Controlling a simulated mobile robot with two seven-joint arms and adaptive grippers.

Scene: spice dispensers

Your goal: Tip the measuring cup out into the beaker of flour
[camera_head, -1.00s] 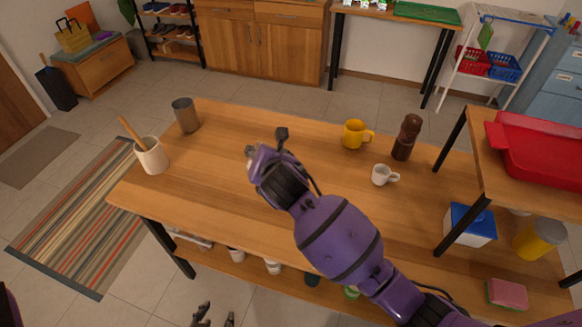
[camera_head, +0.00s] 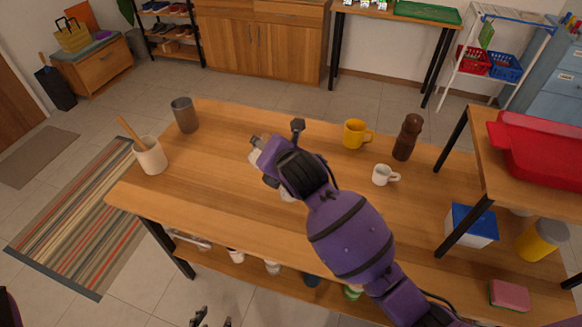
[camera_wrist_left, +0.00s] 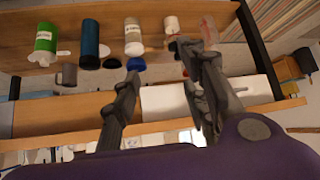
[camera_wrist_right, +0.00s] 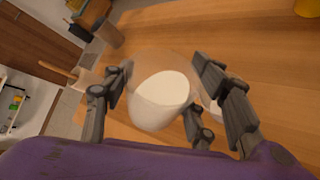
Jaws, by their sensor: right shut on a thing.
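My right gripper (camera_head: 262,158) is over the middle of the table. In the right wrist view its fingers (camera_wrist_right: 163,65) stand apart, shut on a clear vessel (camera_wrist_right: 160,100) with white contents. The vessel looks tilted; I cannot tell whether it is the measuring cup or the beaker. A second pale thing (camera_wrist_right: 213,108) shows partly behind the right finger. A pale patch (camera_head: 288,196) also shows below the gripper in the head view, mostly hidden. My left gripper (camera_wrist_left: 160,60) is open and empty, low in front of the table; only its tips (camera_head: 212,318) show in the head view.
A yellow mug (camera_head: 354,134), a white cup (camera_head: 382,175) and a brown mill (camera_head: 406,139) stand right of my right gripper. A grey tumbler (camera_head: 185,115) and a utensil crock (camera_head: 151,157) stand at left. The table's left middle is clear. Several bottles (camera_wrist_left: 90,40) stand on the lower shelf.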

